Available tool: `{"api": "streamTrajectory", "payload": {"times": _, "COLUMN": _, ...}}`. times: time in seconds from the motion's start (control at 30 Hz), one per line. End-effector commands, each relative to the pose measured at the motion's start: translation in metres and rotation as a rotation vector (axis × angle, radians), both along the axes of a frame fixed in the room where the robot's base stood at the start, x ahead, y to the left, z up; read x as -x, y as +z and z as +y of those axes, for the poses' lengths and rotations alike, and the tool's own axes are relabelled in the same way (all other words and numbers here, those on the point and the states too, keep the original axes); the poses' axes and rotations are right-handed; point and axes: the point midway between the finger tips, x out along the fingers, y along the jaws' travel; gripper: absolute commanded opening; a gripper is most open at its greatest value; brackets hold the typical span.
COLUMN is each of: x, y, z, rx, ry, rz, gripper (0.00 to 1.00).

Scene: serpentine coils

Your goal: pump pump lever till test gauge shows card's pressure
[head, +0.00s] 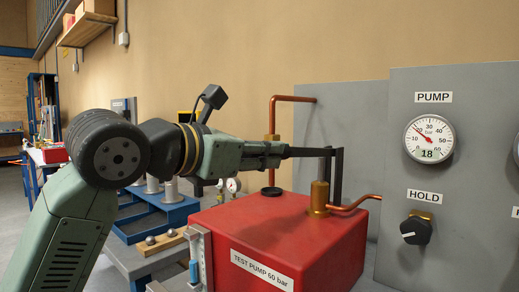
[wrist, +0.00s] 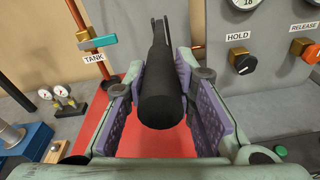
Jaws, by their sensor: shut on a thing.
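The pump lever (head: 308,152) is a dark bar above the red test pump box (head: 305,235), labelled "TEST PUMP 60 bar". It lies about level in the head view. My gripper (head: 280,151) is shut on the lever's black grip end, which shows large between the purple-grey finger pads in the wrist view (wrist: 160,100). The round PUMP gauge (head: 429,139) on the grey panel has a red needle and a readout of 18. A sliver of another gauge (head: 516,150) shows at the right edge; its reading is cut off. I see no card.
The HOLD knob (head: 416,230) sits below the PUMP gauge. The RELEASE knob (wrist: 304,49) is to its right. A TANK valve with a teal handle (wrist: 98,43) is left of the lever. Copper pipes (head: 355,203) run close to the lever.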

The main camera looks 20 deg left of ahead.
Motion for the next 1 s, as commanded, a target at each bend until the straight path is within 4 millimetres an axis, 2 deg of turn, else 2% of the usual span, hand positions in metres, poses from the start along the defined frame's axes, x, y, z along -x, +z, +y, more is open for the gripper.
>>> {"api": "streamTrajectory", "payload": {"times": 0.2, "x": 0.0003, "y": 0.0010, "z": 0.0000, "rx": 0.002, "ry": 0.000, "rz": -0.008, "gripper": 0.00}}
{"api": "streamTrajectory", "payload": {"times": 0.23, "x": 0.0003, "y": 0.0010, "z": 0.0000, "rx": 0.002, "ry": 0.000, "rz": -0.008, "gripper": 0.25}}
{"api": "streamTrajectory", "payload": {"times": 0.53, "x": 0.0005, "y": 0.0006, "z": -0.0011, "rx": 0.001, "ry": -0.003, "rz": -0.007, "gripper": 0.45}}
{"api": "streamTrajectory", "payload": {"times": 0.87, "x": 0.0006, "y": 0.0001, "z": -0.0007, "rx": 0.001, "ry": -0.001, "rz": -0.006, "gripper": 0.45}}
{"api": "streamTrajectory", "payload": {"times": 1.0, "x": 0.0067, "y": 0.0012, "z": 0.0025, "rx": 0.001, "ry": 0.001, "rz": -0.006, "gripper": 0.45}}
